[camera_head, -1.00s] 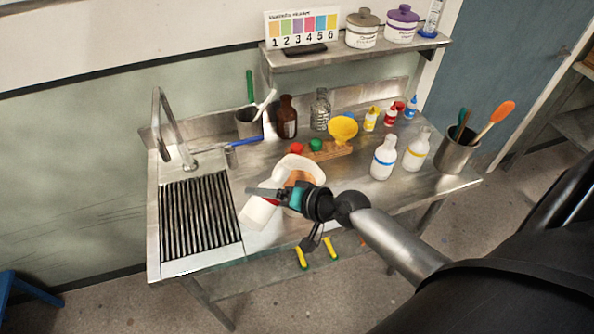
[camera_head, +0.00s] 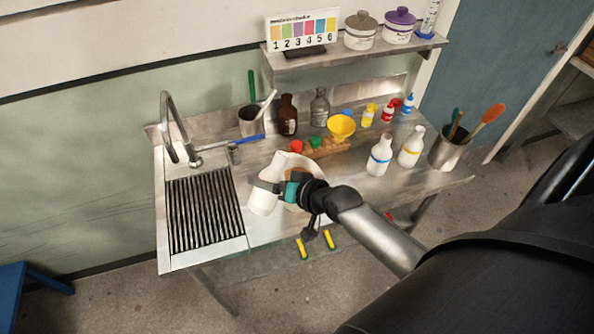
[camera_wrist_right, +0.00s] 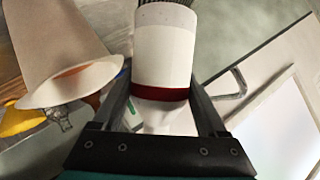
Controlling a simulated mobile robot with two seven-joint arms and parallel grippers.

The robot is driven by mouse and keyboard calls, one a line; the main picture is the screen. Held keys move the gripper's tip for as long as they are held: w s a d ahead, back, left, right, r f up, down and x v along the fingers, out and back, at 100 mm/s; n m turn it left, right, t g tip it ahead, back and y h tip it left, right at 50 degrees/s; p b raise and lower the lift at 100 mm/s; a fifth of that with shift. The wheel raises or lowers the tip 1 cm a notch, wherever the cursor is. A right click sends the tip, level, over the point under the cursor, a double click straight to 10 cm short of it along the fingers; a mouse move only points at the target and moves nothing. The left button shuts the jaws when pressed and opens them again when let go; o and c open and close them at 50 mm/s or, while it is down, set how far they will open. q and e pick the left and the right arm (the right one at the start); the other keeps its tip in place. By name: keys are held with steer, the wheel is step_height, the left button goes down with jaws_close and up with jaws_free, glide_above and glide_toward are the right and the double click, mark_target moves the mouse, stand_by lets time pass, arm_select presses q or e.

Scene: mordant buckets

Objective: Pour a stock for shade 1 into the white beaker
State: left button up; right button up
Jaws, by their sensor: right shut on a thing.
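My right gripper (camera_head: 275,188) is shut around a white bottle (camera_head: 264,199), held near upright with its neck leaning right. In the right wrist view the bottle (camera_wrist_right: 163,55) shows a dark red band between the fingers. The white beaker (camera_head: 313,164) stands on the bench just right of the bottle, largely hidden behind my gripper. The right wrist view shows the beaker (camera_wrist_right: 58,40) at left, with some orange-brown inside its rim. The numbered shade card (camera_head: 301,32) stands on the shelf, with shade 1 at its left end. My left gripper is not in view.
White bottles with a blue band (camera_head: 379,157) and a yellow band (camera_head: 411,148) stand at right, beside a utensil pot (camera_head: 447,156). A yellow funnel (camera_head: 341,127) and brown bottle (camera_head: 287,116) are behind. The sink grate (camera_head: 205,212) at left is clear.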

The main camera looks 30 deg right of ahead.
mark_target(265, 197)
steer(key=shift+a+f+n+h, duration=0.25)
steer(key=shift+a+n+h, duration=0.05)
steer(key=shift+n+h, duration=0.2)
steer(key=shift+s+a+f+n+t+h, duration=0.15)
steer(key=shift+f+n+h, duration=0.1)
steer(key=shift+f, duration=0.15)
steer(key=shift+a+f+n+t+h, duration=0.15)
steer(key=shift+f+n, duration=0.1)
steer(key=shift+f, duration=0.15)
steer(key=shift+n+t+h, duration=0.3)
steer(key=shift+n+h, duration=0.2)
steer(key=shift+n, duration=0.1)
steer(key=f+b, duration=0.2)
steer(key=f, duration=0.1)
steer(key=f+b, duration=0.3)
steer(key=f, duration=0.1)
steer(key=shift+a+f+b, duration=0.2)
steer(key=shift+f+b, duration=0.1)
steer(key=shift+b, duration=0.05)
steer(key=shift+f, duration=0.15)
steer(key=shift+n+h, duration=0.3)
steer(key=shift+s+a+n, duration=0.1)
steer(key=shift+a+n, duration=0.05)
steer(key=shift+n, duration=0.15)
steer(key=shift+t+h, duration=0.3)
step_height(265, 197, up, 6)
steer(key=p, duration=0.6)
